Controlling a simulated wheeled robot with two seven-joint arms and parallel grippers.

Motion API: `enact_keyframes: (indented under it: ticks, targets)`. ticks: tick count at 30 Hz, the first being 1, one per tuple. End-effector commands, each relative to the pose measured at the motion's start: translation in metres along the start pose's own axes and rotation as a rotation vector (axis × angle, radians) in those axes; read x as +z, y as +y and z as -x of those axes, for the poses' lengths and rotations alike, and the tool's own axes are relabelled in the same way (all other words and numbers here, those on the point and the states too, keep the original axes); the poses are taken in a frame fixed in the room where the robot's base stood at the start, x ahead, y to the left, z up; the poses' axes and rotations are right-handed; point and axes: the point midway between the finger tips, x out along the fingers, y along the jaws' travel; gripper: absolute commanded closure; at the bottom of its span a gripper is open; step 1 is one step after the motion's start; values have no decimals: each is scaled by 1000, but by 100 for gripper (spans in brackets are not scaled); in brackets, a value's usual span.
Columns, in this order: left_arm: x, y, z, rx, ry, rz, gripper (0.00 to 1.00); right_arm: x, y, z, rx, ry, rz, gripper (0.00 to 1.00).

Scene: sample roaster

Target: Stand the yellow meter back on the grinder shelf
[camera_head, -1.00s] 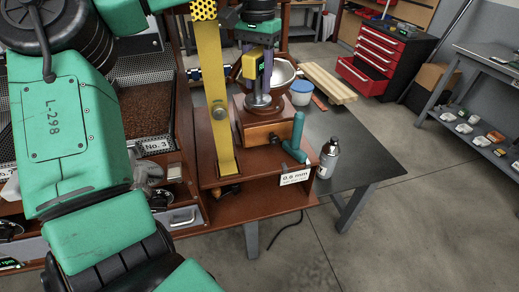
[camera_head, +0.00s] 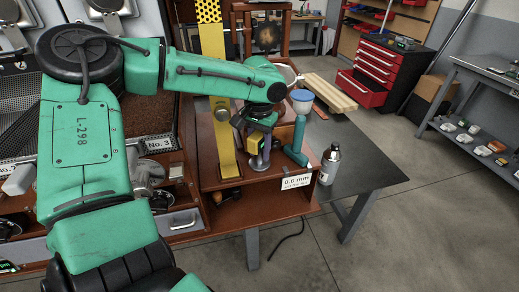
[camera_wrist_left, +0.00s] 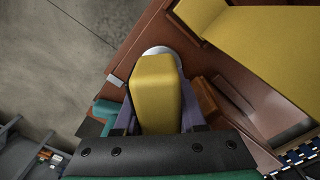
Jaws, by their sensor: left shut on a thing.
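The yellow meter (camera_head: 251,145) is between the purple-grey fingers of my left gripper (camera_head: 260,150), just above or on the brown grinder shelf (camera_head: 240,184). A silver round disc (camera_head: 260,163) shows below the meter; I cannot tell whether it touches the shelf. In the left wrist view, the meter (camera_wrist_left: 157,92) fills the space between the fingers, with the disc (camera_wrist_left: 160,51) partly hidden beyond it. My left forearm hides much of the area behind the meter. My right gripper is not in view.
A flat yellow post (camera_head: 215,95) rises left of the meter. A teal handle (camera_head: 297,146) stands close on its right, beside the 0.6 mm label (camera_head: 296,182). A bottle (camera_head: 329,165) stands on the dark table (camera_head: 365,170). The wooden box behind is mostly hidden.

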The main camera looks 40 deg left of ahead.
Motion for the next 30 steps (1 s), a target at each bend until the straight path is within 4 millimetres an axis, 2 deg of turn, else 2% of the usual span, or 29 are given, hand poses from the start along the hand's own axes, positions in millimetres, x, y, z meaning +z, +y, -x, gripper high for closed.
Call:
enact_keyframes:
  ticks: [4, 5, 6, 7, 16, 19, 23, 27, 30]
  targets:
    - [0, 0, -1, 0, 1, 0, 100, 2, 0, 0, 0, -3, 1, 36]
    - [0, 0, -1, 0, 0, 0, 53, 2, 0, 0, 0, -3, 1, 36]
    - [0, 0, -1, 0, 0, 0, 37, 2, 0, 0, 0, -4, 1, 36]
    - [0, 0, -1, 0, 0, 0, 30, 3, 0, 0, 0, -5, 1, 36]
    - [0, 0, 0, 0, 1, 0, 30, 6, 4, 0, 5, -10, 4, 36]
    - [-1, 0, 9, 1, 3, 0, 30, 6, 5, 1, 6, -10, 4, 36]
    - [-1, 0, 38, 1, 5, -1, 30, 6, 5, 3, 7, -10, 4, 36]
    - [-1, 0, 79, 1, 5, 0, 30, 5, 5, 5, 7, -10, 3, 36]
    - [-1, 0, 102, 1, 2, -2, 30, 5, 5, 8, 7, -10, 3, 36]
